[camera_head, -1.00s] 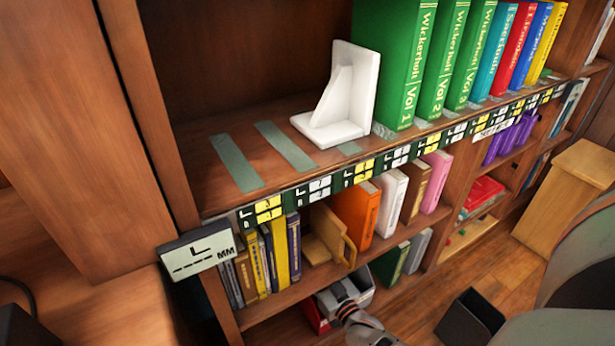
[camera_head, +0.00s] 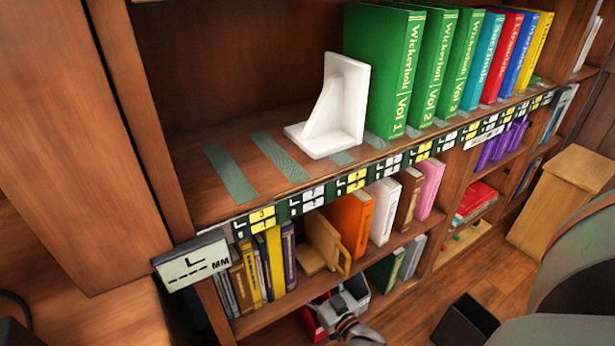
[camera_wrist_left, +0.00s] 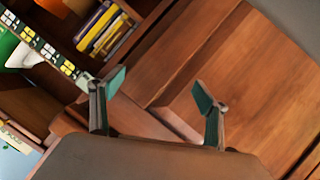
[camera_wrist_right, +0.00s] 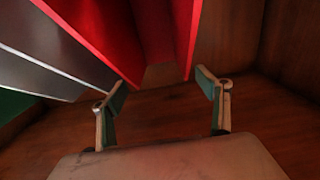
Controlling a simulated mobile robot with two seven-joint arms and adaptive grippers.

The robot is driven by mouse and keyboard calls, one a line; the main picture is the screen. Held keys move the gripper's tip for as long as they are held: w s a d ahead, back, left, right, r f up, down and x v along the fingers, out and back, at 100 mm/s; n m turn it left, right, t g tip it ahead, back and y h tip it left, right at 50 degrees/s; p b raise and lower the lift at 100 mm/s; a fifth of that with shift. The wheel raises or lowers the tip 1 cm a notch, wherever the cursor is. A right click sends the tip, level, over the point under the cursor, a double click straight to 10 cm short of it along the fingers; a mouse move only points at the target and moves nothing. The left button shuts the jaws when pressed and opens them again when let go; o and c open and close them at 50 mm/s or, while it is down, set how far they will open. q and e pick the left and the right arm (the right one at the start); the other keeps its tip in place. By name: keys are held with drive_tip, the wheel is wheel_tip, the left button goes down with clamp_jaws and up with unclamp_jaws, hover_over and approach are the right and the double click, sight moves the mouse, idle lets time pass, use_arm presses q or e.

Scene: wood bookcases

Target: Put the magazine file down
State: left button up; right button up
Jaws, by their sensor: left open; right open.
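A red magazine file (camera_wrist_right: 185,30) stands on the bottom shelf, its walls rising just beyond the fingers in the right wrist view. A little of its red shows in the head view (camera_head: 312,324). My right gripper (camera_wrist_right: 162,85) is open and low in front of it, with no object clearly between the fingers. In the head view the right gripper (camera_head: 342,322) is partly hidden at the lower shelf. A grey-white file (camera_wrist_right: 50,65) stands to the left of the red one. My left gripper (camera_wrist_left: 158,88) is open and empty, over brown wood panels, away from the files.
A white bookend (camera_head: 340,105) and green volumes (camera_head: 385,75) stand on the upper shelf, with bare shelf left of the bookend. The middle shelf holds an orange book (camera_head: 350,225) and others. A dark bin (camera_head: 465,323) and wooden stool (camera_head: 560,200) stand on the floor.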

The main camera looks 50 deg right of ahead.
use_arm(q)
drive_tip(key=a+m+p, duration=0.1)
drive_tip(key=a+m, duration=0.1)
drive_tip(key=shift+w+a+m+p, duration=0.25)
drive_tip(key=shift+m+p, duration=0.05)
drive_tip(key=shift+p, duration=0.05)
use_arm(e)
drive_tip(key=v, duration=1)
use_arm(q)
drive_tip(key=shift+d, duration=0.15)
use_arm(e)
drive_tip(key=shift+s+d, duration=0.1)
